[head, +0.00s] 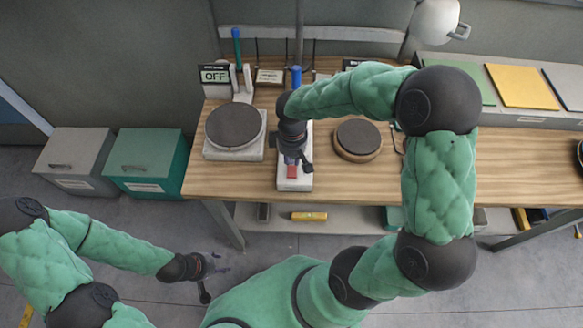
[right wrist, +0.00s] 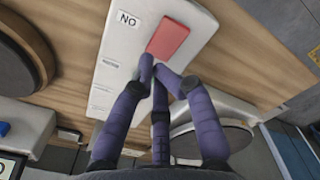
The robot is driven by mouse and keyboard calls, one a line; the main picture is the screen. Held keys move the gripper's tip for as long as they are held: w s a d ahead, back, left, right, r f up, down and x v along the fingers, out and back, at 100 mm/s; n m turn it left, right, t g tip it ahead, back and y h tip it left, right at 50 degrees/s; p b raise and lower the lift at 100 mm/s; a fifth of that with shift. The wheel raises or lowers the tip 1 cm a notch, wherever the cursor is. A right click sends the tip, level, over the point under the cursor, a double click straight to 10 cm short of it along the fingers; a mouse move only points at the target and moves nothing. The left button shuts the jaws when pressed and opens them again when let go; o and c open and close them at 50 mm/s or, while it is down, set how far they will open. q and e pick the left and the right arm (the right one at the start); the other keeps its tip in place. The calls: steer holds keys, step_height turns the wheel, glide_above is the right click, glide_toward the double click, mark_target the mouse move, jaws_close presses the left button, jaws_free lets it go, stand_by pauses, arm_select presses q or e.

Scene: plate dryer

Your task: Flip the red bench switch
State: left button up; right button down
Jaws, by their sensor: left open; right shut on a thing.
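The red bench switch (head: 292,172) is a red rocker on the front end of a long pale switch box (head: 287,185) on the wooden bench. In the right wrist view the red switch (right wrist: 168,38) lies just past my fingertips, beside a label reading ON upside down. My right gripper (head: 298,160) is over the box, and its fingers (right wrist: 158,72) are closed together at the switch's near edge. The exact contact there is hard to see. My left gripper (head: 212,268) is open and empty, low over the floor left of the bench.
A sign reading OFF (head: 214,74) stands behind a round dark hotplate (head: 235,126) left of the box. A round dark plate on a wooden base (head: 358,139) sits to the right. Grey (head: 75,160) and green (head: 145,160) bins stand left of the bench.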

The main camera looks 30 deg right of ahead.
mark_target(292, 168)
steer(key=shift+r+p, duration=1.85)
steer(key=shift+r, duration=0.75)
arm_select(q)
step_height(292, 168, up, 4)
